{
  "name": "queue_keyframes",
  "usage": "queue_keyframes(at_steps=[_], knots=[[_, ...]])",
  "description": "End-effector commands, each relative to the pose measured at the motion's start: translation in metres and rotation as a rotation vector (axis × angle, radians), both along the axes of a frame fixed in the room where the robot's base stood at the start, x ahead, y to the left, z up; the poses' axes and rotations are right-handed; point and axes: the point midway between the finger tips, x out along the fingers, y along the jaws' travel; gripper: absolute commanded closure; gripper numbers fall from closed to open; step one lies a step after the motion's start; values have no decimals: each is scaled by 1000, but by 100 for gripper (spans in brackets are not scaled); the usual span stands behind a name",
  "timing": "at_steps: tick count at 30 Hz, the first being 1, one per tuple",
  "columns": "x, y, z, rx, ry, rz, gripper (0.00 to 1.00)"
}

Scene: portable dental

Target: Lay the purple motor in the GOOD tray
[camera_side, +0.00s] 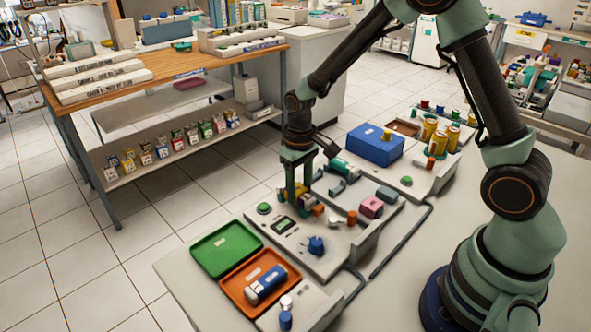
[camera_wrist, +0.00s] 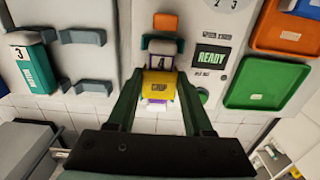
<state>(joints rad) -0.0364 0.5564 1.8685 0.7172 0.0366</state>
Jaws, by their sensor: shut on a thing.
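My gripper (camera_wrist: 158,88) is shut on the purple motor, across its yellow band marked GRIP (camera_wrist: 158,82). Purple shows only at the edges of the band, and the fingers hide its sides. In the side view my gripper (camera_side: 298,198) points down at the tester panel, and the yellow band shows between the fingers. I cannot tell whether the motor still touches the panel. The green tray (camera_side: 205,258) is empty, at the panel's left; it also shows at the right in the wrist view (camera_wrist: 262,75). Its label is too small to read.
An orange tray (camera_side: 240,292) beside the green one holds a blue motor (camera_side: 266,284). A teal motor (camera_wrist: 36,72) lies in a rack near a blue box (camera_side: 375,146).

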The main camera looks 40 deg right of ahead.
Motion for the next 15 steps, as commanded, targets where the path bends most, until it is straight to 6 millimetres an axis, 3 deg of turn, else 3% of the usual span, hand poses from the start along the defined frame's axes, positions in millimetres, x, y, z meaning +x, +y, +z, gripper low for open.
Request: queue_keyframes(at_steps=[15], knots=[[1,0,16,0,-3,0,100]])
